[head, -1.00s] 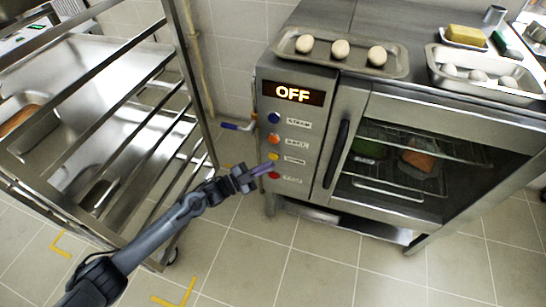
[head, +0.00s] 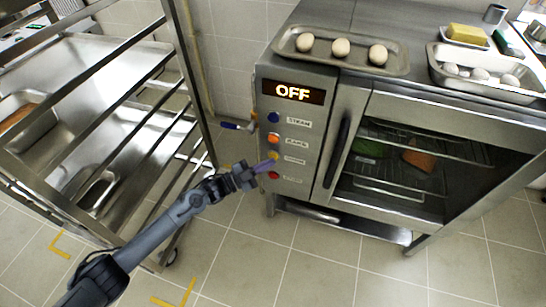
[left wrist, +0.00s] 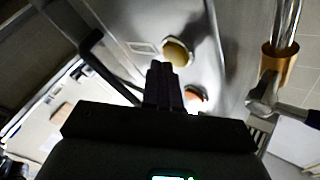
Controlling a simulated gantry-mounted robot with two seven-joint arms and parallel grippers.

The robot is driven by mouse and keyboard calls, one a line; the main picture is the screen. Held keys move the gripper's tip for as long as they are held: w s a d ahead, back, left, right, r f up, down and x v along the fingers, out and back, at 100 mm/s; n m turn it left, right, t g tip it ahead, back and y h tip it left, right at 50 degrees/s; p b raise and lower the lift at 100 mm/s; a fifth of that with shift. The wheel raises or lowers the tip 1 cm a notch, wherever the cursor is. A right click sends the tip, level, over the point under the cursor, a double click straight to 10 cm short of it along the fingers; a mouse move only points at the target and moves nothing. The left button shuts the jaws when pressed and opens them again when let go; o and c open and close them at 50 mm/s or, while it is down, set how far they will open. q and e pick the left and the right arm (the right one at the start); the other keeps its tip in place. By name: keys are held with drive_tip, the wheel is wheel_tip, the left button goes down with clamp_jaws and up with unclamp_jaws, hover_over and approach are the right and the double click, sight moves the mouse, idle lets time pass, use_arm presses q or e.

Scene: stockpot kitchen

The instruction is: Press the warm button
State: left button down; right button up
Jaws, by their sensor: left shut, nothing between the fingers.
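The steel oven (head: 345,95) has a lit display (head: 292,92) reading OFF. Below it runs a column of buttons: blue (head: 274,117), orange (head: 273,138), yellow (head: 274,155) and red (head: 273,175). The top label reads STEAM; the lower labels are too small to read surely. My left gripper (head: 268,164) is shut and empty, its tips just below and beside the yellow button. In the left wrist view, the shut fingers (left wrist: 161,68) point close to the yellow button (left wrist: 177,53), with an orange-red button (left wrist: 196,95) beside them. Contact cannot be told. My right gripper is out of view.
A steel rack (head: 178,70) with trays stands close on the left. The oven's dark door handle (head: 336,152) is right of the buttons. A tray of pale dough balls (head: 300,62) sits on top.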

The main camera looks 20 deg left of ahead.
use_arm(q)
drive_tip(key=shift+w+b, duration=0.4)
idle(0.6)
idle(0.4)
drive_tip(key=shift+s+p, duration=0.85)
drive_tip(key=shift+p, duration=0.05)
drive_tip(key=s+p, duration=0.4)
drive_tip(key=s, duration=0.1)
